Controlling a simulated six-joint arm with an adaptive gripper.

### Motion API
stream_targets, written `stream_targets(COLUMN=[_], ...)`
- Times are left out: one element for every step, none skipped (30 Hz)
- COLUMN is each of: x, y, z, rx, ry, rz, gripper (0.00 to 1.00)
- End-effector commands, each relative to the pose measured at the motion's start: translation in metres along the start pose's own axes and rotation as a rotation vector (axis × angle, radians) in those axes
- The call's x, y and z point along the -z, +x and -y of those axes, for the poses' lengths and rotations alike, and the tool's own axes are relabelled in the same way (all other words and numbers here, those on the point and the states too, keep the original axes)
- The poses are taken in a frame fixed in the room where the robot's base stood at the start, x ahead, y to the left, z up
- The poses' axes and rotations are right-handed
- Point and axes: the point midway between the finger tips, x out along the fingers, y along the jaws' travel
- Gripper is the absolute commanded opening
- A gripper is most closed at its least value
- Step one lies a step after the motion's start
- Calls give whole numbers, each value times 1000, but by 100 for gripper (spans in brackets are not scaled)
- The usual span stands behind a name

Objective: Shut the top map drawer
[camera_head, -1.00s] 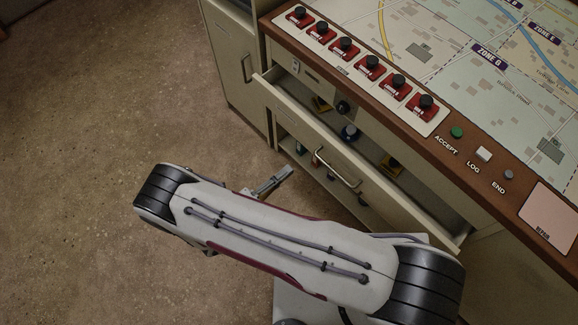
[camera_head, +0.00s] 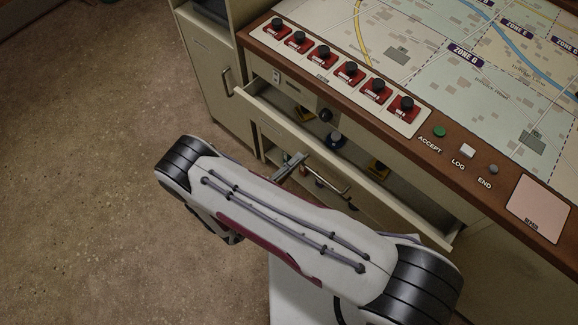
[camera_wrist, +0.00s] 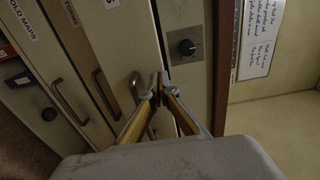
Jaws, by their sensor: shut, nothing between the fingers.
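The top map drawer (camera_head: 395,205) is pulled out of the console in the head view. Its long cream front stands away from the cabinet, and its open inside shows several small objects. Its metal bar handle (camera_head: 328,184) is on the outer face, partly behind my gripper (camera_head: 292,165). My gripper is shut and empty, in front of the drawer front near the left end of that handle. In the wrist view, the closed fingertips (camera_wrist: 158,88) are beside a handle (camera_wrist: 136,86) on a pale front. Whether they touch it I cannot tell.
The map desk (camera_head: 440,85) with red-based switches overhangs the drawer. A cabinet (camera_head: 210,80) stands at the left. In the wrist view, a dark knob (camera_wrist: 187,47) is on a panel right of the fingers, and another front's handle (camera_wrist: 105,95) is left. The floor at left is clear.

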Motion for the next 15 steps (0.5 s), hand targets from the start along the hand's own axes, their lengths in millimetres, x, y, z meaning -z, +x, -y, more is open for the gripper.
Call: stream_targets(x=[1, 1, 1, 1, 1, 1, 1, 1, 0, 0, 0, 0, 0, 0, 0], y=[6, 9, 12, 14, 16, 19, 21, 23, 24, 26, 27, 28, 28, 29, 29], z=[0, 0, 0, 0, 0, 0, 0, 0, 0, 0, 0, 0, 0, 0, 0], rx=[0, 0, 0, 0, 0, 0, 0, 0, 0, 0, 0, -1, -1, -1, -1], ry=[-1, -1, -1, 0, 0, 0, 0, -1, -1, -1, -1, 0, -1, 0, 0], rz=[-2, -2, -2, -2, -1, -1, -2, -2, -1, 0, 0, 0, 0, 0, 0], gripper=[0, 0, 0, 0, 0, 0, 0, 0, 0, 0, 0, 0, 0, 0, 0])
